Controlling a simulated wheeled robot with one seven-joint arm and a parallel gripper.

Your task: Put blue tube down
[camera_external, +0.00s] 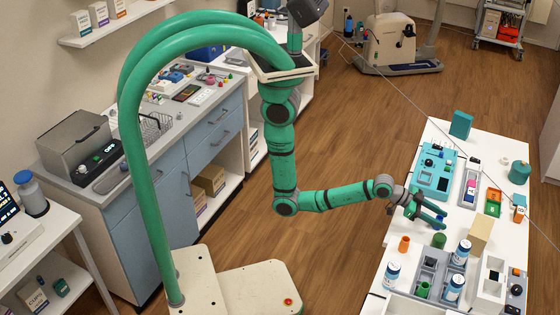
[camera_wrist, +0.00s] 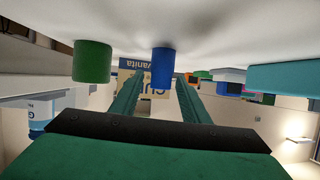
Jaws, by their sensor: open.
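My gripper (camera_external: 436,219) is low over the white table in the external view, with its fingers spread. The wrist view is upside down, with the tabletop above. There the blue tube (camera_wrist: 162,62) stands upright on the white surface, between or just beyond the open fingertips (camera_wrist: 159,84), with a gap visible on either side. In the external view the blue tube is hard to make out beside the fingers. A green tube (camera_wrist: 92,61) stands to the left in the wrist view. It also shows just in front of my gripper in the external view (camera_external: 439,241).
The white table (camera_external: 463,140) is crowded. An orange tube (camera_external: 404,244), white-and-blue bottles (camera_external: 462,252), a grey rack (camera_external: 428,270) and a beige box (camera_external: 480,233) stand near my gripper. A teal case (camera_external: 434,170) lies behind it. The wooden floor left of the table is clear.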

